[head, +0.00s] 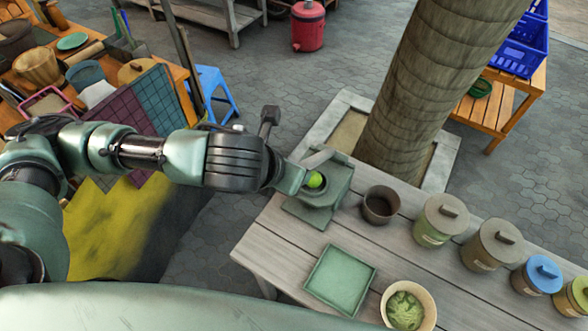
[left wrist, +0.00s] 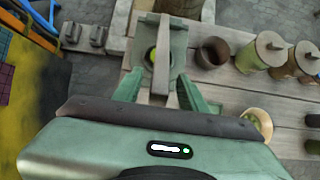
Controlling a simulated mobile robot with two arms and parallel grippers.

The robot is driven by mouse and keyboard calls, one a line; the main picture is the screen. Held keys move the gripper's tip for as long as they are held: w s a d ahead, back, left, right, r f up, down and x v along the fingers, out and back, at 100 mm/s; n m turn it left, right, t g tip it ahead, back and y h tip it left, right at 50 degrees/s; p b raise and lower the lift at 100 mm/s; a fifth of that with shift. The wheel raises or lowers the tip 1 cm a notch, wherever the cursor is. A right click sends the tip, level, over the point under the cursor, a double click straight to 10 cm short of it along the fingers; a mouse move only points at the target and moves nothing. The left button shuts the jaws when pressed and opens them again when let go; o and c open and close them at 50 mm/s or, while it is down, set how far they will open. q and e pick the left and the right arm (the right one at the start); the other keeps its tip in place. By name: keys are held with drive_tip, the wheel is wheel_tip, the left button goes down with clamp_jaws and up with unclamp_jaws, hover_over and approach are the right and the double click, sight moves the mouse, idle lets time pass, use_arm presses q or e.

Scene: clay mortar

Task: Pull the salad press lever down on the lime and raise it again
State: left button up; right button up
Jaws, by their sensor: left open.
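The salad press (head: 330,203) is a green stand on the plank table, also in the left wrist view (left wrist: 178,45). A bright green lime (head: 315,180) sits in it; in the left wrist view the lime (left wrist: 151,56) is partly hidden by the lever. The grey lever (head: 318,158) passes above the lime and shows as a long bar in the left wrist view (left wrist: 160,60). My left gripper (head: 298,178) is open beside the press. In the left wrist view its two fingers (left wrist: 160,80) stand on either side of the lever; contact is not clear. My right gripper is not visible.
A dark cup (head: 380,205) stands right of the press, with lidded canisters (head: 440,219) beyond it. A green square tray (head: 340,280) and a bowl of greens (head: 408,306) are nearer. A thick trunk-like post (head: 425,85) rises behind the table.

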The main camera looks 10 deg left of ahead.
use_arm(q)
drive_tip(key=v, duration=0.4)
drive_tip(key=p+v, duration=0.2)
drive_tip(key=p, duration=0.3)
drive_tip(key=shift+p, duration=0.4)
